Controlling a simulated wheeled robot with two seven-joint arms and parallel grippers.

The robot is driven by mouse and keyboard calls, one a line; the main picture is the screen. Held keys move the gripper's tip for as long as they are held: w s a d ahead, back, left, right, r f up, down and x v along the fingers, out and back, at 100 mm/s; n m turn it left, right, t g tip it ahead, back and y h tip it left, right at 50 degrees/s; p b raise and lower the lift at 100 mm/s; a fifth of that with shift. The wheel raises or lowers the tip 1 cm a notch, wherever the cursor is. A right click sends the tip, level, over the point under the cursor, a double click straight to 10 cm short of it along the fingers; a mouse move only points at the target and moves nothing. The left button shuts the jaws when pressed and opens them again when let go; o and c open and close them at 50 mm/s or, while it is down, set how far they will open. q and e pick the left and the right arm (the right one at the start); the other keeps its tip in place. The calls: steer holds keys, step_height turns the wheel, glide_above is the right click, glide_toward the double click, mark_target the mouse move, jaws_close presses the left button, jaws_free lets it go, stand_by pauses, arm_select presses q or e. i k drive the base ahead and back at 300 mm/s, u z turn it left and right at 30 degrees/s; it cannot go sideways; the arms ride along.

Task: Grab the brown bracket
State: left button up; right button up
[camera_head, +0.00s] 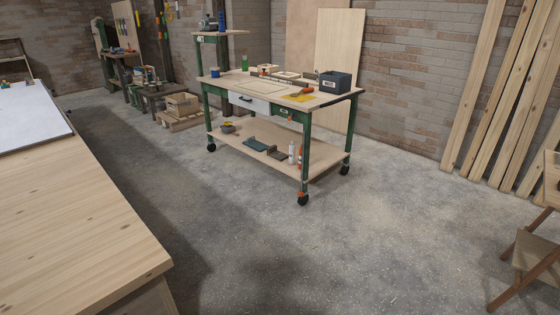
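I cannot make out a brown bracket for certain. A small dark brownish piece (279,155) lies on the lower shelf (235,137) of the green-legged wheeled workbench (307,135), beside a dark green flat piece (256,145). It is too small to tell whether it is a bracket. The bench top (232,80) holds a dark grey box (335,82), an orange-handled tool (303,91), a yellow sheet (298,98) and several small wooden pieces. Neither of my grippers is in view.
A large wooden table (75,215) fills the left foreground. Bare concrete floor (330,240) lies between it and the workbench. A wooden folding chair (530,250) stands at the right edge. Long planks (505,100) lean on the brick wall. Wooden crates (182,105) sit behind left.

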mark_target(272, 152)
steer(key=z, duration=0.3)
steer(key=i, duration=3)
steer(key=u, duration=1.95)
steer(key=i, duration=4.05)
steer(key=z, duration=2.85)
steer(key=k, duration=0.15)
steer(key=z, duration=0.35)
